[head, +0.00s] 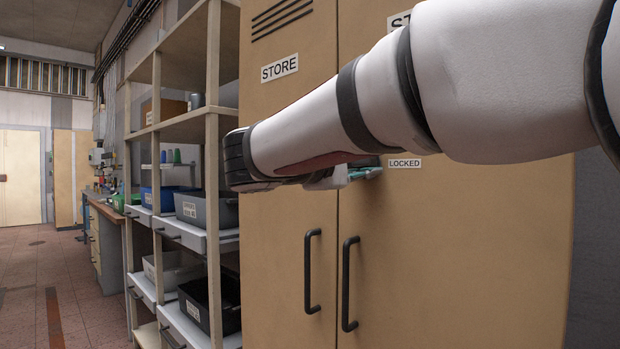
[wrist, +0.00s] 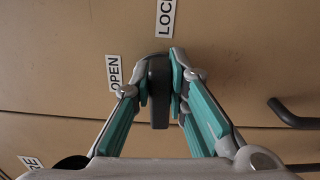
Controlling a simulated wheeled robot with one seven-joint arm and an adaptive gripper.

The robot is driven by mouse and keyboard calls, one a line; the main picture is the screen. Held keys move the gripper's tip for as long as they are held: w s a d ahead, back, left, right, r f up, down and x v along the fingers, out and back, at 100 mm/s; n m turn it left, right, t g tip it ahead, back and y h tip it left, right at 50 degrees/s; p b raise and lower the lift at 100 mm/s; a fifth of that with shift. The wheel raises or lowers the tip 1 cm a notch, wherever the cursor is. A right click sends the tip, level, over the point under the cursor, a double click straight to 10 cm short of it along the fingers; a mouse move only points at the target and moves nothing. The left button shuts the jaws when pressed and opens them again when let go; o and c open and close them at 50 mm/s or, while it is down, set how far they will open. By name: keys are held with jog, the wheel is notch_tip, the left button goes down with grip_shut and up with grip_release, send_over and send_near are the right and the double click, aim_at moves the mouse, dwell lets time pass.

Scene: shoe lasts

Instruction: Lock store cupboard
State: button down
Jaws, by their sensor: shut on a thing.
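The store cupboard (head: 450,260) is tan with two shut doors, each with a dark bar handle. My gripper (head: 345,176) is at the right door, above the handles; my arm hides most of it in the head view. In the wrist view my gripper (wrist: 160,78) has its teal fingers shut on a dark turn knob (wrist: 158,105). The knob's bar runs up and down in that picture, roughly in line with the LOCKED label (wrist: 165,17) above it. The OPEN label (wrist: 114,72) is left of the knob. The LOCKED label (head: 405,163) also shows in the head view.
Open shelving (head: 212,180) with bins stands directly left of the cupboard. A workbench (head: 105,235) is farther back on the left. The floor (head: 60,290) at the left is clear. The left door handle (head: 312,270) and right door handle (head: 348,285) stick out below my gripper.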

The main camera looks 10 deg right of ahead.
jog(key=shift+f+m+b, duration=0.1)
jog(key=shift+m+b, duration=0.35)
jog(key=shift+m, duration=0.05)
jog(key=c, duration=1.6)
grip_release()
jog(key=shift+o, duration=0.2)
jog(key=v, duration=1.2)
